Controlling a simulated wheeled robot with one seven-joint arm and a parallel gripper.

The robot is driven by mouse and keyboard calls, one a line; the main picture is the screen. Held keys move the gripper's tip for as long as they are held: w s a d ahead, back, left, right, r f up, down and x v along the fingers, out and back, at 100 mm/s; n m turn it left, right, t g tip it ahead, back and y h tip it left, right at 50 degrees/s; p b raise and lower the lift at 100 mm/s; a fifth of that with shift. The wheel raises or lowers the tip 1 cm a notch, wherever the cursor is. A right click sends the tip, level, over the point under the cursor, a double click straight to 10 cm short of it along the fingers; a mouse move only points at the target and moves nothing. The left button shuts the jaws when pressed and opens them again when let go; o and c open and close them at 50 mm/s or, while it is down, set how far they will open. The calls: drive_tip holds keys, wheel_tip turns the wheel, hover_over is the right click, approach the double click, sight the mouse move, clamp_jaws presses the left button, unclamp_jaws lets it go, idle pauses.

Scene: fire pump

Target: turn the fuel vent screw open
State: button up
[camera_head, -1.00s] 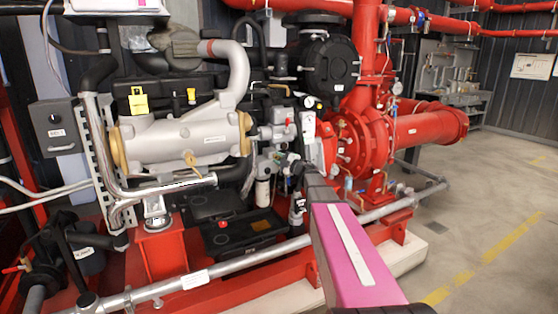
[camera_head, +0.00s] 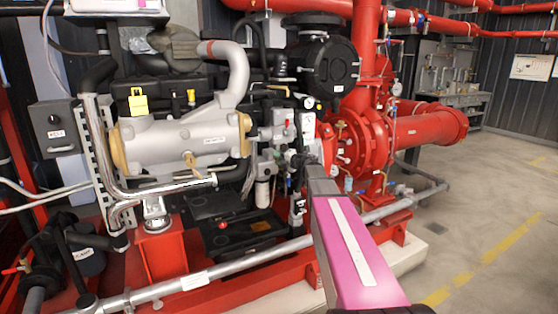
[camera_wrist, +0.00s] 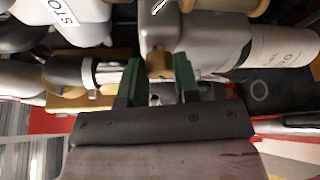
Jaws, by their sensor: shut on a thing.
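In the wrist view my gripper (camera_wrist: 157,74) has two dark green fingers closed on a small brass-coloured piece (camera_wrist: 158,62), which appears to be the fuel vent screw. It sits beneath a grey metal housing (camera_wrist: 160,25), and the fingers hide most of it, so its turn angle cannot be read. In the head view my gripper (camera_head: 299,161) reaches in among the small parts at the engine's right end. The screw cannot be made out there.
A white filter canister (camera_wrist: 280,46) lies close right of the fingers in the wrist view. A grey cylinder labelled "STO" (camera_wrist: 62,18) is at upper left. In the head view the red pump (camera_head: 365,145) stands right of my arm; the floor (camera_head: 485,220) at right is clear.

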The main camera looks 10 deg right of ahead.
idle(0.4)
drive_tip(key=o, duration=0.9)
drive_tip(key=v, duration=1)
drive_tip(key=shift+s+d, duration=0.2)
drive_tip(key=shift+s, duration=0.2)
